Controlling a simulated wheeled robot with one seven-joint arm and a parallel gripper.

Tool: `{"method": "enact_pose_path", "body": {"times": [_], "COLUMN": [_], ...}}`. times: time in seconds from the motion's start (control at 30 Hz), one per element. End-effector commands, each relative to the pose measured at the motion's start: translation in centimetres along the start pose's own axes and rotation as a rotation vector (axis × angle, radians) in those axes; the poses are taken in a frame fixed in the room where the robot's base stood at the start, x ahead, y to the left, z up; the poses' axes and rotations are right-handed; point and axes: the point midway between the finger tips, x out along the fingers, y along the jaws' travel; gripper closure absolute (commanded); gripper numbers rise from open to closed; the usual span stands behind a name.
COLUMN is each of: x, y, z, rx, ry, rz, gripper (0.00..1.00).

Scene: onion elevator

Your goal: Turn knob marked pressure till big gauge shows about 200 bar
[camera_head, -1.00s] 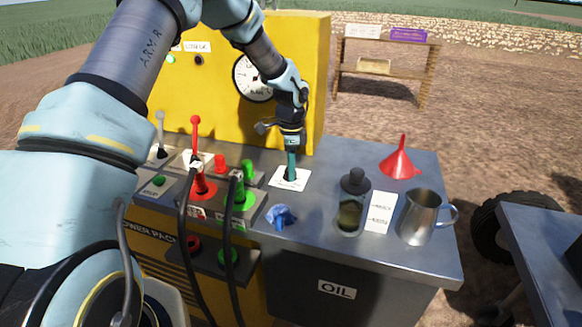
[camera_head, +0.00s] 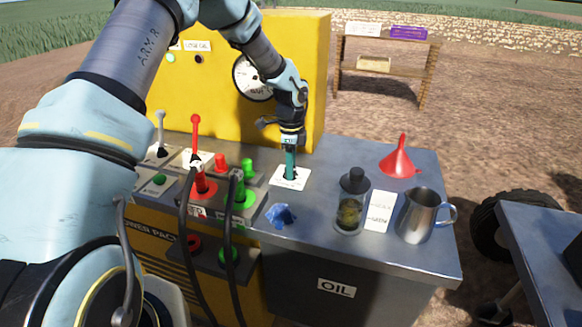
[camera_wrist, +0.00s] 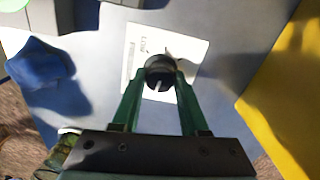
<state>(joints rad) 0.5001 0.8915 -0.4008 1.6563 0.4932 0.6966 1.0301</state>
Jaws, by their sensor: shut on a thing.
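My gripper (camera_head: 290,172) points down at the bench top over a white label plate. In the wrist view its two green fingers (camera_wrist: 160,82) are shut on a dark round knob (camera_wrist: 160,66) with a pale pointer line. The white plate (camera_wrist: 135,50) under the knob bears small print that I cannot read fully. The big gauge (camera_head: 246,80) is a white round dial on the yellow panel. My arm covers its right part, and its needle reading is too small to tell.
Left of the gripper stand red and green couplings (camera_head: 241,192) with black hoses, and a red lever (camera_head: 195,130). A blue cloth (camera_head: 281,214) lies in front. A jar (camera_head: 351,210), metal jug (camera_head: 416,215) and red funnel (camera_head: 400,160) stand to the right.

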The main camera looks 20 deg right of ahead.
Motion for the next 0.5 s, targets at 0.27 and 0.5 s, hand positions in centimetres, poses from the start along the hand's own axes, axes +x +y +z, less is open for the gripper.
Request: {"method": "enact_pose_path", "body": {"times": [0.27, 0.5], "x": [-0.08, -0.06], "y": [-0.06, -0.03], "z": [-0.09, -0.04], "rx": [0.0, -0.001], "ry": [0.001, 0.001], "rz": [-0.002, -0.001], "gripper": [0.27, 0.27]}}
